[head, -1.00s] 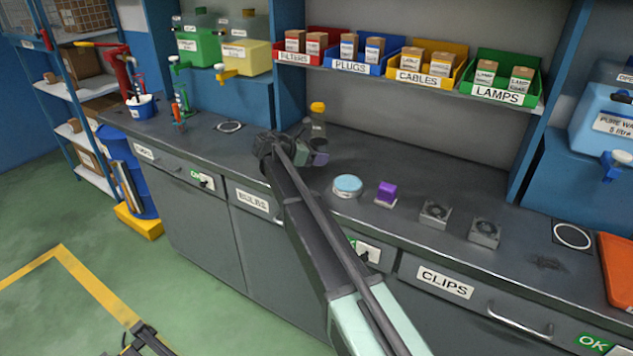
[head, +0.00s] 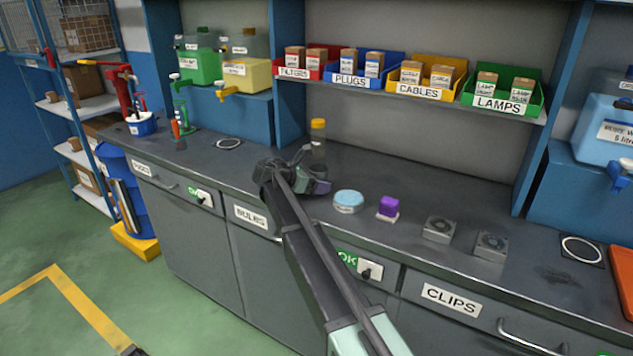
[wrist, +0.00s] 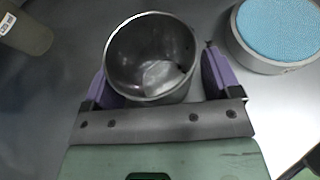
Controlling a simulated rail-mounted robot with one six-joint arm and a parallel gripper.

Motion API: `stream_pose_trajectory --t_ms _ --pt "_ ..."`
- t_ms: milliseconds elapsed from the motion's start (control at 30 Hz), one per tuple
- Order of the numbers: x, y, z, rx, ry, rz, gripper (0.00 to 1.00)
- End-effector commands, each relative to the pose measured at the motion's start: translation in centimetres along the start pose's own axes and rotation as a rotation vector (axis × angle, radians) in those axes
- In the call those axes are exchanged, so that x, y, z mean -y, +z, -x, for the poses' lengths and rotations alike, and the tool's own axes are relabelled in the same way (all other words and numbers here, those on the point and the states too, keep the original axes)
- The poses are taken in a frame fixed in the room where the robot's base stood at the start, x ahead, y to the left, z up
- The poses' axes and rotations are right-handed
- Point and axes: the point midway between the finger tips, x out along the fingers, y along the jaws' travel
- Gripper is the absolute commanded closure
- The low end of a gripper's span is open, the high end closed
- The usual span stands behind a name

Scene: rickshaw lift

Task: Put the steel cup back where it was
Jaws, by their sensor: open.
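The steel cup (wrist: 152,58) stands upright on the grey counter in the wrist view, its open mouth facing the camera. My gripper (wrist: 157,75) is open, with one purple finger on each side of the cup. The gap on the right is clear; whether the left finger touches the cup I cannot tell. In the head view my gripper (head: 307,182) is low over the counter (head: 385,170), and it and the wrist largely hide the cup. One white ring mark (head: 229,143) is on the counter at left, another (head: 581,249) at right.
A blue-topped round tin (head: 348,202) is close right of my gripper. A yellow-capped bottle (head: 318,138) stands just behind it. A purple block (head: 388,206) and two grey fan-like boxes (head: 439,229) are farther right. Counter near the left ring is clear.

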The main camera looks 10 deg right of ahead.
Motion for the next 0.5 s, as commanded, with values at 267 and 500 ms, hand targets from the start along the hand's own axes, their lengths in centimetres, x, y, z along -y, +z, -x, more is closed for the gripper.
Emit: stream_pose_trajectory --t_ms 267,500 --pt "0.0 0.7 1.8 0.000 0.001 0.000 0.17" --pt "-0.1 0.8 8.3 0.000 0.002 0.001 0.17"
